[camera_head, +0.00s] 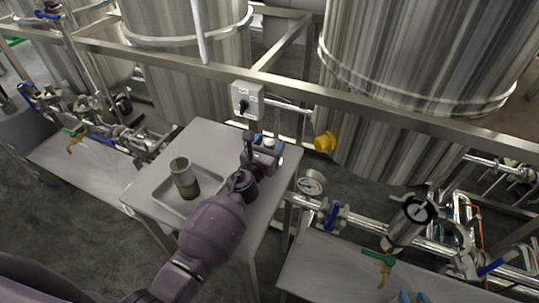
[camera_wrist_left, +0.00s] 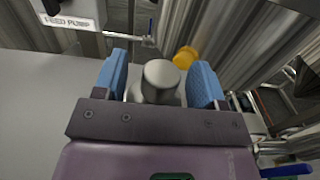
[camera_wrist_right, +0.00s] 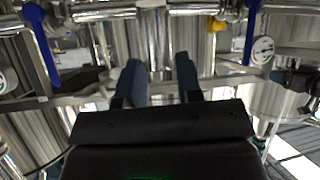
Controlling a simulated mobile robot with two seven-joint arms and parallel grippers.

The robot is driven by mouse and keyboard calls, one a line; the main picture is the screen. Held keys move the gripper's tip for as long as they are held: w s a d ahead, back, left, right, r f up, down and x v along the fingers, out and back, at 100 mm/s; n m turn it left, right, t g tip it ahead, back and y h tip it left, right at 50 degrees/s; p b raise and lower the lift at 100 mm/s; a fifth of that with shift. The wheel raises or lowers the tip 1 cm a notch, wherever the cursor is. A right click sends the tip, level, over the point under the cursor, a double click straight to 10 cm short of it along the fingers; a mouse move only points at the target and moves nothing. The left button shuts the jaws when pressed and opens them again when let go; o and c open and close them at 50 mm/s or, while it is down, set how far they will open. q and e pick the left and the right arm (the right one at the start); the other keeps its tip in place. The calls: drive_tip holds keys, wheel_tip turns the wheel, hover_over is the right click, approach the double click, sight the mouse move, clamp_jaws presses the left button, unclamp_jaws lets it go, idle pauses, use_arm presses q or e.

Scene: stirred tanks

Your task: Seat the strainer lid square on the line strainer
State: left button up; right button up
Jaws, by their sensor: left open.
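The likely strainer lid, a pale grey piece with a round knob (camera_wrist_left: 160,78), stands near the table's back right edge. In the head view only its pale top (camera_head: 269,143) shows, the rest hidden by my gripper. My left gripper (camera_head: 265,153) is open, its blue fingers on either side of the knob with small gaps. What appears to be the line strainer (camera_head: 401,231) is a tilted metal cylinder with a dark round top, on the pipework at right. My right gripper (camera_head: 412,297) shows only blue fingertips at the bottom edge. In the right wrist view (camera_wrist_right: 161,85) its fingers are apart and empty.
A shallow tray (camera_head: 158,207) with a metal cup (camera_head: 184,178) is on the table (camera_head: 205,137). A feed pump switch box (camera_head: 246,100) and a yellow fitting (camera_head: 325,142) are behind. A gauge (camera_head: 312,182) and blue valve handle (camera_head: 333,215) lie between table and strainer.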

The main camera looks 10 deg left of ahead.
use_arm(q)
clamp_jaws()
idle(0.4)
